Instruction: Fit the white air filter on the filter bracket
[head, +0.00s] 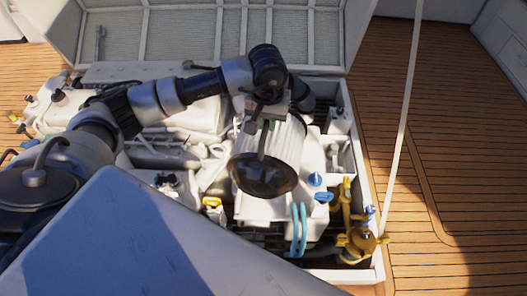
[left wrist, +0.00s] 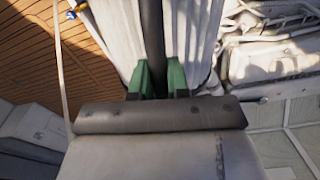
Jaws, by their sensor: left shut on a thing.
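The white air filter (head: 282,143) is a pleated white cylinder with a dark round end facing the camera. It hangs tilted over the engine in the hatch. My left gripper (head: 267,126) is shut on it from above. In the left wrist view, the green fingertips (left wrist: 162,76) close on a dark bar that runs along the filter, with white pleats (left wrist: 120,38) on both sides. I cannot make out the filter bracket; the filter and arm may cover it. My right gripper is not in view.
The hatch lid (head: 180,40) stands open behind the engine. A brass valve (head: 358,243), light blue hoses (head: 297,230) and a blue knob (head: 315,180) sit front right of the filter. A pale pole (head: 404,110) rises at the right. The wooden deck (head: 470,150) is clear.

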